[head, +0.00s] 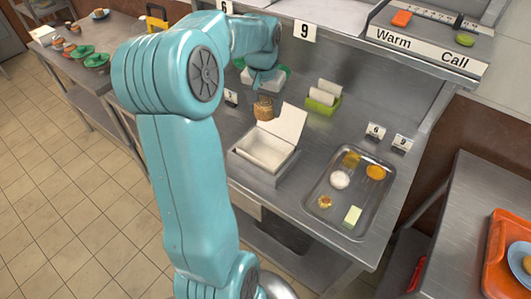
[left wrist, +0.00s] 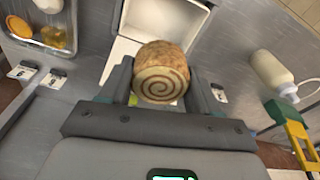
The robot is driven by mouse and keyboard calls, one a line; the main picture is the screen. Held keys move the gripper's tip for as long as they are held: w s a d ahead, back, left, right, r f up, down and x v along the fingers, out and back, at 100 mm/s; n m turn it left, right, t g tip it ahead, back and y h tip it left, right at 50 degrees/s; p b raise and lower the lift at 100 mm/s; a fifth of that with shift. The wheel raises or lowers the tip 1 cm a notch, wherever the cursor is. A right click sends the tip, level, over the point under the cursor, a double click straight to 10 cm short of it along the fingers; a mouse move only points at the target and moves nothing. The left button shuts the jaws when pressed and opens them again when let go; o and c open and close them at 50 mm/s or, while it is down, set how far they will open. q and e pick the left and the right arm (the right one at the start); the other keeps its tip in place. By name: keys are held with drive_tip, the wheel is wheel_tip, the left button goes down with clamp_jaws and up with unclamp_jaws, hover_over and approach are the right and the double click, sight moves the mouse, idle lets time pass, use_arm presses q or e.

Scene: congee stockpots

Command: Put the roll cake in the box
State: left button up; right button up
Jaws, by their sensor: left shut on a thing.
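The roll cake (head: 263,107) is a short brown cylinder; its spiral end faces the left wrist view (left wrist: 161,80). My left gripper (head: 263,94) is shut on it, with a finger on each side, and holds it behind the box in the head view. The white box (head: 265,153) stands open on the steel counter, its lid (head: 285,122) raised on the far right side. The box's inside looks empty in the head view. In the left wrist view the box (left wrist: 122,52) lies beyond the cake, partly hidden by it. My right gripper is not in view.
A metal tray (head: 318,205) with several small foods lies right of the box. A green holder (head: 322,104) with white slips stands behind. The left wrist view shows a white bottle (left wrist: 270,70) to the right. Number cards (head: 402,143) stand near the tray.

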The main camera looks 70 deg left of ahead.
sight(266, 157)
use_arm(q)
wheel_tip(266, 157, down, 19)
drive_tip(key=shift+r, duration=0.1)
drive_tip(key=o, duration=1.1)
drive_tip(key=shift+c, duration=0.2)
wheel_tip(266, 157, up, 12)
drive_tip(key=s+d, duration=0.1)
